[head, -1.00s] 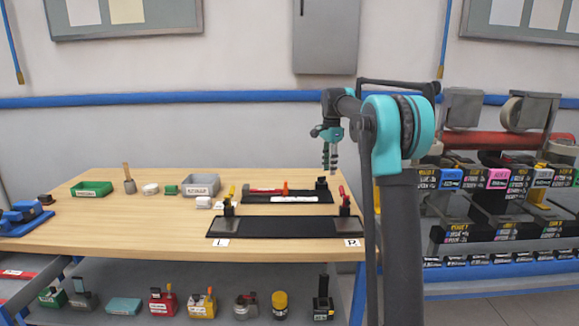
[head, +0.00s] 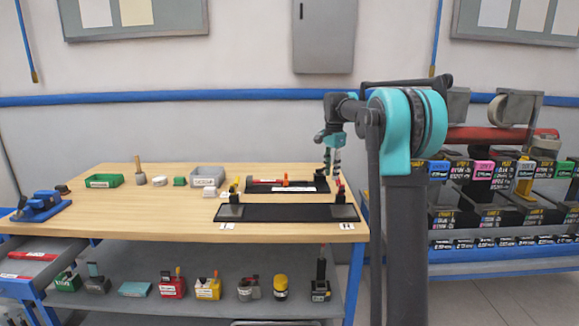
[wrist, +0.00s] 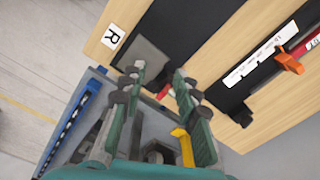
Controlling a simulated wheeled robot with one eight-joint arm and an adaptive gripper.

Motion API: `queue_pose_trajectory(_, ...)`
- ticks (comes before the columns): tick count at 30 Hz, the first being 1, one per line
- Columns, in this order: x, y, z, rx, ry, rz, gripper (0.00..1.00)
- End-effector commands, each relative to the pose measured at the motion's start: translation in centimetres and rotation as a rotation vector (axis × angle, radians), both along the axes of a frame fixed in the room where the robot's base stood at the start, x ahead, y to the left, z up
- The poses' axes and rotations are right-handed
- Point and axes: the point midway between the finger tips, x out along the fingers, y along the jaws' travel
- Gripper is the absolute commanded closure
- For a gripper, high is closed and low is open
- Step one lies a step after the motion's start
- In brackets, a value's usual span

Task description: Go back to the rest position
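My gripper (head: 334,172) hangs fingers down at the right end of the wooden bench (head: 150,215), over the right side of the front black mat (head: 287,213). In the wrist view my gripper (wrist: 160,70) shows two green fingers standing apart, with nothing clearly held between them. A grey square plate (wrist: 144,62) at the mat's end, near the R label (wrist: 113,37), lies beyond the fingertips. A small red piece (wrist: 164,92) shows partly between the fingers; the rest of it is hidden. My arm's end hides part of the red-handled item at the mat's right.
A back black tray (head: 262,191) holds a red tool and an orange clamp (head: 286,179). A green bin (head: 103,181), a grey bin (head: 208,176) and a blue tool (head: 42,204) stand to the left. Racked boxes (head: 485,190) stand right of my arm.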

Motion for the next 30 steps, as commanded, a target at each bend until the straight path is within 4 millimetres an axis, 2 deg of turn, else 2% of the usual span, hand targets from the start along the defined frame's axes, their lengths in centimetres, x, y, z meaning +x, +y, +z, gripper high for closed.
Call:
queue_pose_trajectory(8,-3.8,-0.6,-2.0,-0.004,-0.042,0.131,0.69)
queue_pose_trajectory(11,-6.0,-1.0,-3.2,-0.009,-0.064,0.201,0.69)
queue_pose_trajectory(14,-9.0,-1.4,-5.0,-0.017,-0.093,0.292,0.69)
queue_pose_trajectory(20,-17.5,-2.3,-10.0,-0.055,-0.167,0.526,0.69)
queue_pose_trajectory(30,-33.1,-3.3,-19.8,-0.157,-0.273,0.909,0.69)
